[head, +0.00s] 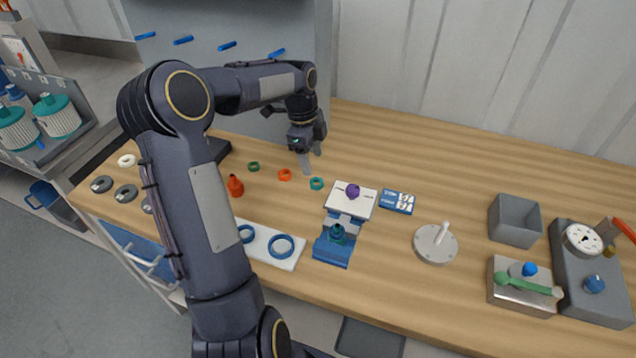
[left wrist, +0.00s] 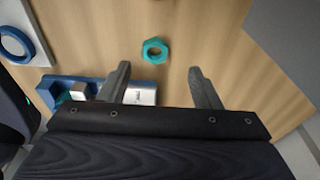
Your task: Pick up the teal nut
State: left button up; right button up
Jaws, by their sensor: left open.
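The teal nut (head: 317,183) lies flat on the wooden table, behind and left of the blue stand with the white top. In the left wrist view the teal nut (left wrist: 155,50) shows as a hexagonal ring, beyond the fingertips and roughly midway between them. My left gripper (head: 308,160) is above the table, a little behind and left of the nut. Its two fingers (left wrist: 160,72) are spread apart with nothing between them. My right gripper does not show in either view.
An orange nut (head: 285,174) and a green nut (head: 253,166) lie to the left. The blue stand (head: 333,248) with a purple piece (head: 352,190) on its white top is in front. A blue-and-white card (head: 397,201) lies to the right. Free table lies behind the card.

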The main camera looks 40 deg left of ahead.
aim_at(315, 177)
pick_arm(q)
jog(key=f, duration=0.3)
jog(key=d+f, duration=0.1)
jog(key=f, duration=0.2)
jog(key=shift+s+d+f+p, duration=0.1)
jog(key=shift+s+d+p, duration=0.1)
jog(key=shift+p, duration=0.15)
jog(key=shift+c, duration=0.4)
jog(key=c, duration=1)
